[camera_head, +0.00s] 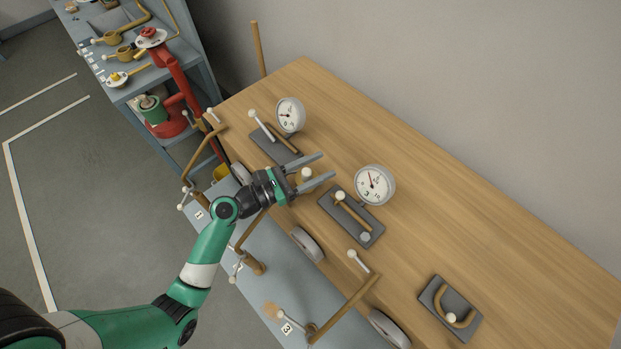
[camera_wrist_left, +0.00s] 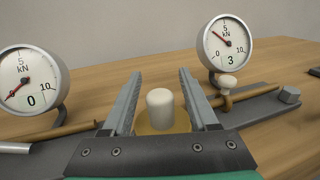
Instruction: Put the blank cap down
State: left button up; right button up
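The likely blank cap (camera_head: 306,184) is a brass-coloured piece with a cream knob, on the wooden bench between two gauges. In the left wrist view its cream knob (camera_wrist_left: 160,108) stands upright between my fingers, with a gap on each side. My left gripper (camera_head: 328,167) is open, its two grey fingers (camera_wrist_left: 160,74) reaching past the cap on either side. The gripper body hides part of the cap's base, so I cannot tell exactly what it rests on. My right gripper is in neither view.
A round gauge (camera_head: 290,114) stands behind left, and another gauge (camera_head: 375,184) beside a grey plate (camera_head: 366,236) is to the right. Another plate with a curved handle (camera_head: 451,308) lies further right. A blue-grey shelf (camera_head: 203,93) holds several fittings. The bench's back right is clear.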

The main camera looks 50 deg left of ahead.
pick_arm(q)
grip_shut()
jog(key=shift+r, duration=0.1)
jog(key=shift+r+p, duration=0.4)
jog(key=shift+r, duration=0.15)
jog(key=s+d+r+p, duration=0.8)
jog(key=s+r, duration=0.3)
jog(key=shift+s+r, duration=0.25)
jog(key=shift+r, duration=0.15)
